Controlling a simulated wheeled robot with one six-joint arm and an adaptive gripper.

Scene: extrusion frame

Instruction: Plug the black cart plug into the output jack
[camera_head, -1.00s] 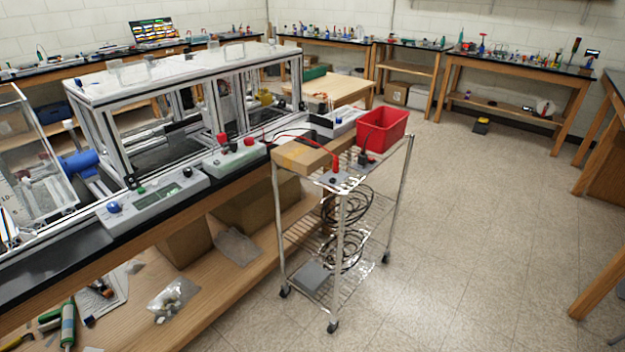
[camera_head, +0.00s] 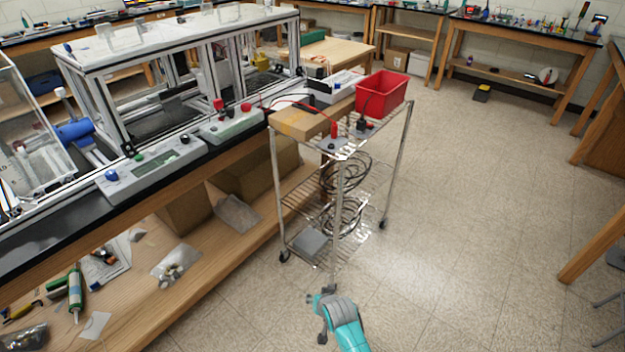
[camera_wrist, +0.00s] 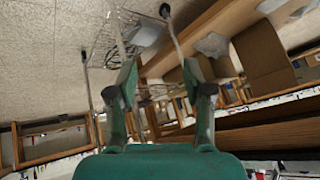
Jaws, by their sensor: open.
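A small black plug (camera_head: 361,124) stands on a grey plate at the right of the cart's top shelf, beside the red bin. A red plug (camera_head: 334,130) stands on another grey plate nearer the front corner, with a red lead running toward the bench. A bench unit (camera_head: 229,125) has red knobs or jacks at its back; I cannot tell which one is the output jack. My gripper (camera_head: 318,302) is low in front of the cart, near a front leg and well below the top shelf. In the wrist view its two fingers (camera_wrist: 160,82) are apart with nothing between them.
The wire cart (camera_head: 340,150) carries a cardboard box (camera_head: 305,122), a red bin (camera_head: 381,95) and black coiled cables (camera_head: 345,180). The long bench with a framed apparatus (camera_head: 180,65) is to its left. The floor (camera_head: 470,200) to the right is clear.

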